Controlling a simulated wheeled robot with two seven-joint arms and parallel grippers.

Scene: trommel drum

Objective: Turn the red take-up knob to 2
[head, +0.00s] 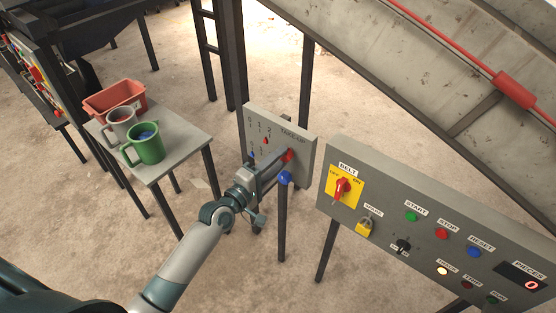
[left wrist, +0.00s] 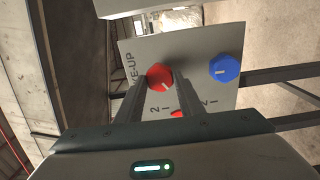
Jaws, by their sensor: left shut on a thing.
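The take-up panel (head: 306,140) is a grey upright plate on legs in the middle of the head view. The red take-up knob (head: 290,154) is on its right part, partly hidden by my left gripper (head: 280,164). In the left wrist view the red knob (left wrist: 158,76) sits between the tips of my left gripper (left wrist: 160,84), which is shut on it. A white pointer line shows on the knob, slanting toward the lower right; I cannot tell which number it meets. Printed numbers, including 2 and 1, are partly covered by the fingers. My right gripper is not in view.
A blue knob (left wrist: 225,68) is beside the red one on the panel. The control box (head: 440,220) with a red belt switch (head: 342,188) stands close at right. A table (head: 185,150) with two mugs and a red bin (head: 115,98) stands at left.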

